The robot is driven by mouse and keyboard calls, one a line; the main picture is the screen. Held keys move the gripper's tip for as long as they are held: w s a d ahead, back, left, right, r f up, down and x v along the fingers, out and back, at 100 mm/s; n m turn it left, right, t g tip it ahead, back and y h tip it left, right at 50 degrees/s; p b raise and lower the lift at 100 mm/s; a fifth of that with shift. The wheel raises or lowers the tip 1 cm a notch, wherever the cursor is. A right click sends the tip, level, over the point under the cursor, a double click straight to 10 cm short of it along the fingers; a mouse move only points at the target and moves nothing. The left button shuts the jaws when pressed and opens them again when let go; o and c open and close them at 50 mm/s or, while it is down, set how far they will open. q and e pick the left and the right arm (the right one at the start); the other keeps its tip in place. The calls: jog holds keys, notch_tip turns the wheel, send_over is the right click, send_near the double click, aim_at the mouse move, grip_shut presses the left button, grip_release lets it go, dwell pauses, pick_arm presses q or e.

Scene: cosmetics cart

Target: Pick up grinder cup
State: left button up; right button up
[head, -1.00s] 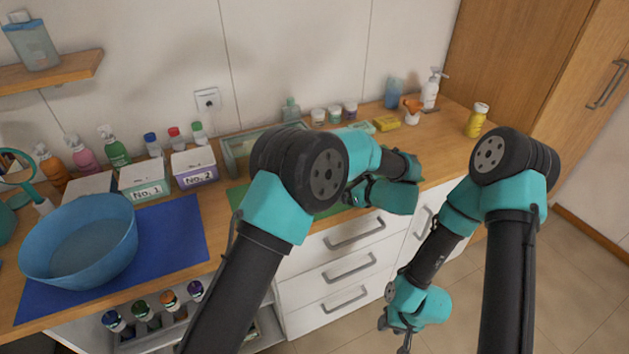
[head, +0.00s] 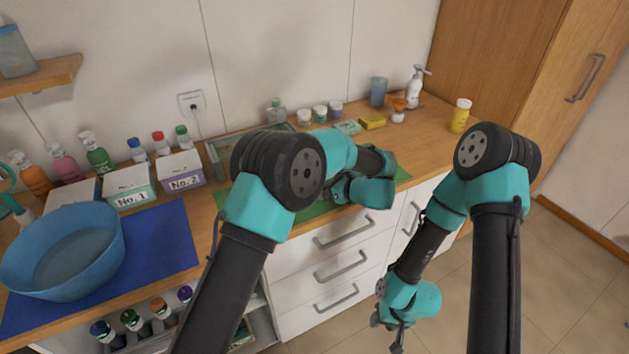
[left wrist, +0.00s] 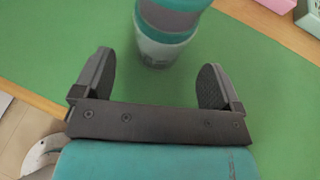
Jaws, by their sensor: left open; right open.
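A grey cup with teal bands (left wrist: 166,40), likely the grinder cup, stands on the green mat (left wrist: 262,80) in the left wrist view; its top is cut off by the frame edge. My left gripper (left wrist: 156,62) is open and empty, its two fingers apart with the cup just beyond them. In the head view my left arm hides the cup, and the left gripper (head: 340,190) is mostly covered, low over the green mat. My right gripper (head: 390,330) hangs in front of the drawers, low over the floor, away from the counter.
A blue basin (head: 65,255) sits on a blue mat (head: 160,240) at left. Boxes No. 1 (head: 130,190) and No. 2 (head: 181,172), a glass tray (head: 215,155) and several bottles line the back. A yellow bottle (head: 460,116) stands at right.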

pick_arm(q)
jog(key=shift+x, duration=2.4)
jog(key=c, duration=1.1)
